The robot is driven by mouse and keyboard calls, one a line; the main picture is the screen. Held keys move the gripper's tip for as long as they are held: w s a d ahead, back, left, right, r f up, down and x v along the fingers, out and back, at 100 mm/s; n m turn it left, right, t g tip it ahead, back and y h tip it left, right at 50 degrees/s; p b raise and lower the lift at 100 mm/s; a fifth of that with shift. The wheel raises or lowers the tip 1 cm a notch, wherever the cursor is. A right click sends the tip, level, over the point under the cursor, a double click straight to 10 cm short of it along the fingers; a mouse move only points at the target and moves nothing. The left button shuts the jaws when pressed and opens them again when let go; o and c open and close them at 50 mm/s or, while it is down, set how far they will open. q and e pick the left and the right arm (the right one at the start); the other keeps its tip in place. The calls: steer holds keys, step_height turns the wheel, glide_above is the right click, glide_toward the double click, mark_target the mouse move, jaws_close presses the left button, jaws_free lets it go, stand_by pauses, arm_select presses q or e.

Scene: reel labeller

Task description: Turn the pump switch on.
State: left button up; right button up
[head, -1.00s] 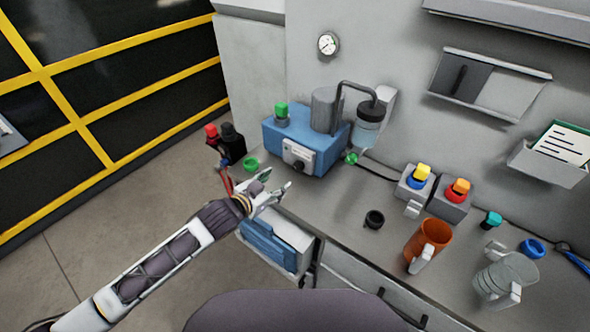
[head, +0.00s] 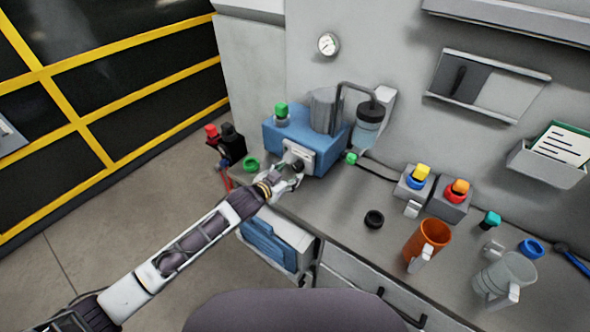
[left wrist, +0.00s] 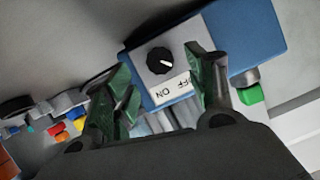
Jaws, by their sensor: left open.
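The pump (head: 325,158) is a blue box at the back left of the bench, with a white front panel. Its switch is a black round knob (left wrist: 160,61), seen in the left wrist view above a white label (left wrist: 172,91) reading OFF and ON upside down. The knob's white mark points to the lower right, towards the OFF side. My left gripper (head: 291,177) is open and empty just in front of the panel. In the left wrist view its green-padded fingers stand either side of the knob; I cannot tell whether they touch it. My right gripper is out of view.
A green ring (head: 251,163) and red and black bottles (head: 230,143) stand left of the pump. A black ring (head: 374,219), an orange mug (head: 428,240) and a clear jug (head: 505,278) are on the right. Bench room between pump and mug is mostly clear.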

mark_target(296, 169)
arm_select(q)
steer(key=shift+x, duration=2.55)
steer(key=c, duration=1)
